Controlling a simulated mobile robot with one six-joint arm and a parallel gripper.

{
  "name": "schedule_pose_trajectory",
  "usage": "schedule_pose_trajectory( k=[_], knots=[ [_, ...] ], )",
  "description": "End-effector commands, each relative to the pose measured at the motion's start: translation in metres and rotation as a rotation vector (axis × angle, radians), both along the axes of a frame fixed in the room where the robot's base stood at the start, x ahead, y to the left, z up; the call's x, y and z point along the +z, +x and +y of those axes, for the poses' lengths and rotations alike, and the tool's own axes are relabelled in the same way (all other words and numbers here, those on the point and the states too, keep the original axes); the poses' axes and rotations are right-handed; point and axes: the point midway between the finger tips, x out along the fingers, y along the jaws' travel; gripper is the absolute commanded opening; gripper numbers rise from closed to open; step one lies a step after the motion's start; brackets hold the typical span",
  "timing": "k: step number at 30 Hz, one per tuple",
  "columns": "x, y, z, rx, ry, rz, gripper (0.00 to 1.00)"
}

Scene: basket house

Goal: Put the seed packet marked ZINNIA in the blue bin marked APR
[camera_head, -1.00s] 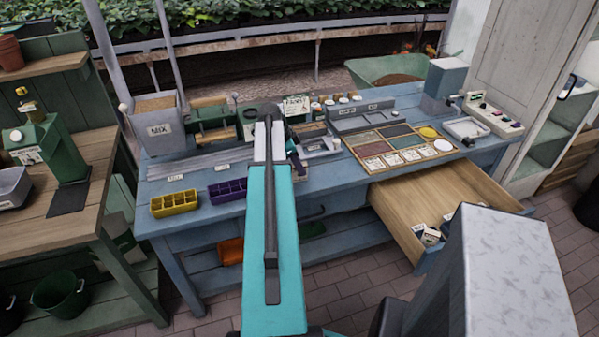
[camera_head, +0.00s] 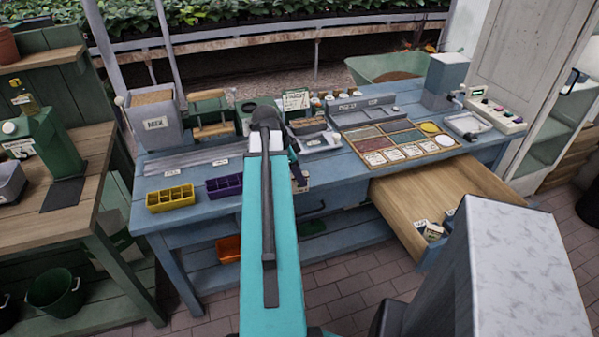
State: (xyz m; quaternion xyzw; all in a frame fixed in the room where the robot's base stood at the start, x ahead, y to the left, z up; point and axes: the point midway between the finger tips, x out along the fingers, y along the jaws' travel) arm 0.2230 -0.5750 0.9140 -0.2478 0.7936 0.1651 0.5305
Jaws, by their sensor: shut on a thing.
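My gripper (camera_head: 298,172) shows only in part beside the far end of my teal arm, above the front edge of the blue bench. It is shut on a small pale, brownish thing (camera_head: 303,186), mostly hidden; I cannot read any marking on it. Several seed packets (camera_head: 432,231) lie in the open drawer (camera_head: 440,196) at the right; their names are too small to read. I cannot make out the word ZINNIA or a blue bin marked APR; my arm hides part of the bench and the shelf below.
The blue bench (camera_head: 340,172) holds a yellow tray (camera_head: 171,198), a purple tray (camera_head: 225,186), a soil box marked MIX (camera_head: 156,125) and a framed card board (camera_head: 398,143). An orange bin (camera_head: 228,249) stands on the lower shelf. The open drawer juts into the floor space.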

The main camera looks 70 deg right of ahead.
Motion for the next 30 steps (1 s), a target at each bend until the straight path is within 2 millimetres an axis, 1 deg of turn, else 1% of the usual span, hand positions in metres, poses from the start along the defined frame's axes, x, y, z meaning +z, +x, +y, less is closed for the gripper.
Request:
schedule_pose_trajectory(
  k=[1, 3, 12, 19, 30],
  knots=[
    [-0.001, -0.004, 0.009, 0.0, 0.0, 0.0, 0.0],
    [0.0, -0.007, 0.017, 0.0, 0.0, 0.0, 0.0],
    [0.003, -0.017, 0.043, 0.0, 0.0, 0.0, 0.0],
    [0.005, -0.021, 0.051, 0.0, 0.001, 0.001, 0.0],
    [0.005, -0.021, 0.052, 0.0, 0.001, 0.001, 0.0]
  ],
)
